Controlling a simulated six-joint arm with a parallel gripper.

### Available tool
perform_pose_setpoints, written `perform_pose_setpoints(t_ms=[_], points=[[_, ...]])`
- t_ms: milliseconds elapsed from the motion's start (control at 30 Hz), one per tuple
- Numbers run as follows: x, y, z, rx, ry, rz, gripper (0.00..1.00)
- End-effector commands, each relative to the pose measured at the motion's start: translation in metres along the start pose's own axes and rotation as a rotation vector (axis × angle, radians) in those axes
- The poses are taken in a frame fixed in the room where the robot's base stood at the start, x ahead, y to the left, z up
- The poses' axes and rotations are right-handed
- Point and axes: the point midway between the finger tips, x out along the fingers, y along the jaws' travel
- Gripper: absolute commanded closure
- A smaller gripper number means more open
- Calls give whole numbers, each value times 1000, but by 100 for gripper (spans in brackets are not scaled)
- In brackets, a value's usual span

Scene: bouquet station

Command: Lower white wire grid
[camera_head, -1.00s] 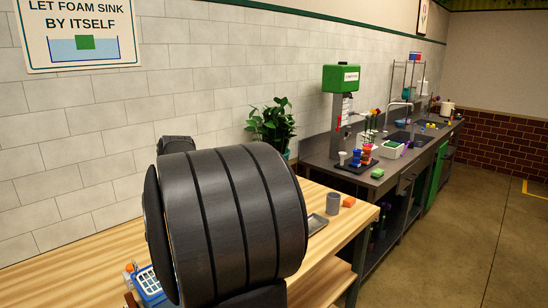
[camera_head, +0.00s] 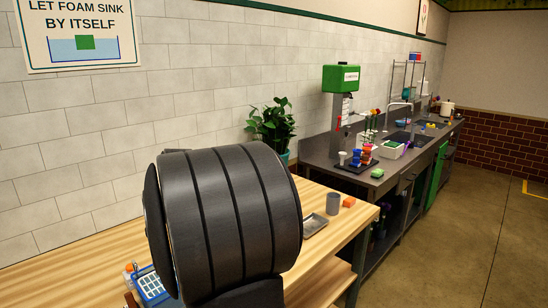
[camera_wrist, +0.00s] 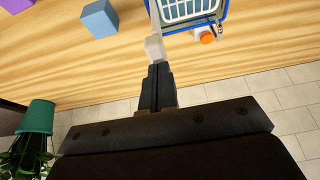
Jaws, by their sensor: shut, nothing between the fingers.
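The white wire grid (camera_wrist: 190,9) sits in a blue frame on the wooden table, at the top of the wrist view. In the head view the grid (camera_head: 151,286) shows at the lower left, partly hidden behind my arm. My gripper (camera_wrist: 155,68) is shut and empty in the wrist view. Its dark fingers point toward a small white block-like part (camera_wrist: 154,48) beside the frame's left side. I cannot tell whether the fingertips touch that part. My gripper is hidden in the head view.
A blue block (camera_wrist: 99,19) and a purple block (camera_wrist: 17,5) lie on the table. An orange knob (camera_wrist: 207,38) sits at the frame's corner. A grey cup (camera_head: 333,203), an orange block (camera_head: 349,202) and a metal tray (camera_head: 313,225) stand near the table's right end.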

Motion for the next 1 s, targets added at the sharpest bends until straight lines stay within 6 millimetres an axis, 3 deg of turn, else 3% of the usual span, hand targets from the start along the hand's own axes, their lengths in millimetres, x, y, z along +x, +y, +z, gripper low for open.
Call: perform_pose_setpoints(t_ms=[1000], points=[[19, 0, 8, 0, -2, -1, 100]])
